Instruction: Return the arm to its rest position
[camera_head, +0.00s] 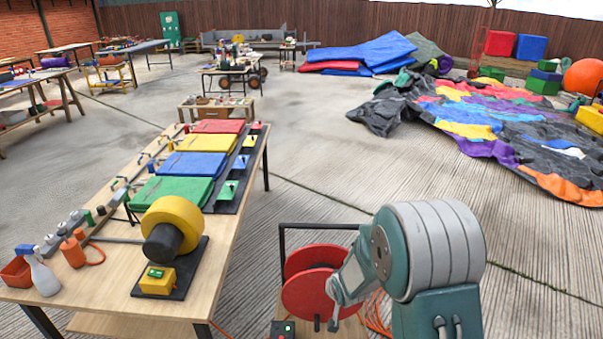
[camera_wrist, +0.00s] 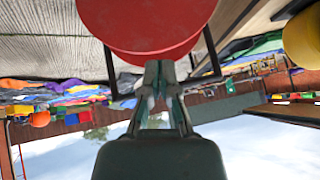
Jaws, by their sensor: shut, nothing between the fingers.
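My arm, with its thick grey and teal joint, rises at the lower right of the head view and folds low beside the table. My gripper (camera_wrist: 160,78) shows in the wrist view with its two fingers together and nothing between them. The wrist picture is upside down. The fingertips overlap the edge of a red reel (camera_wrist: 150,22) in that view; I cannot tell whether they touch it. The same red reel (camera_head: 308,290) stands in the head view just left of my arm, on a black frame with orange cable around it.
A wooden table (camera_head: 110,296) at left holds coloured pads, a yellow blower (camera_head: 178,218), an orange pump and a spray bottle (camera_head: 43,275). A deflated bouncy castle (camera_head: 480,128) lies at the right. The concrete floor between is open. More benches stand at the back left.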

